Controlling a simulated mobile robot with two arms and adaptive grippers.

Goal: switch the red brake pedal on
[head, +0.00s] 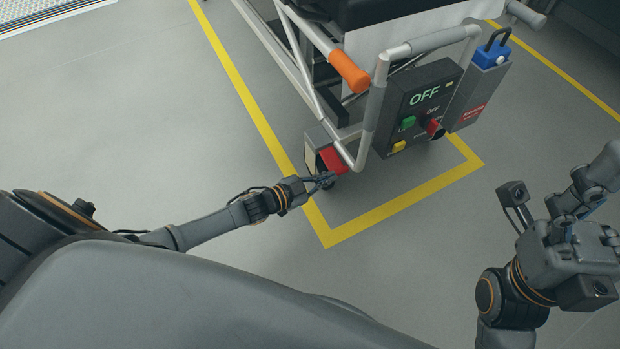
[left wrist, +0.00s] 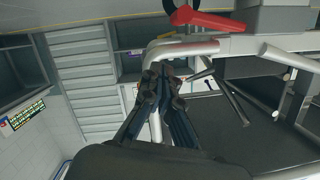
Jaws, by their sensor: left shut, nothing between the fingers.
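The red brake pedal (head: 333,158) sits low at the near corner of the cart, beside a small pale plate. My left gripper (head: 326,180) is shut and empty, with its fingertips just below the pedal in the head view; I cannot tell whether they touch it. In the left wrist view the closed fingers (left wrist: 165,80) point at a pale frame tube, and a red part (left wrist: 208,22) that looks like the pedal lies above them. My right arm is at the right of the head view; its fingers do not show clearly.
The cart's metal frame (head: 370,118) and orange handle (head: 349,71) rise above the pedal. Yellow lines (head: 395,206) mark the grey floor, which is open at the left.

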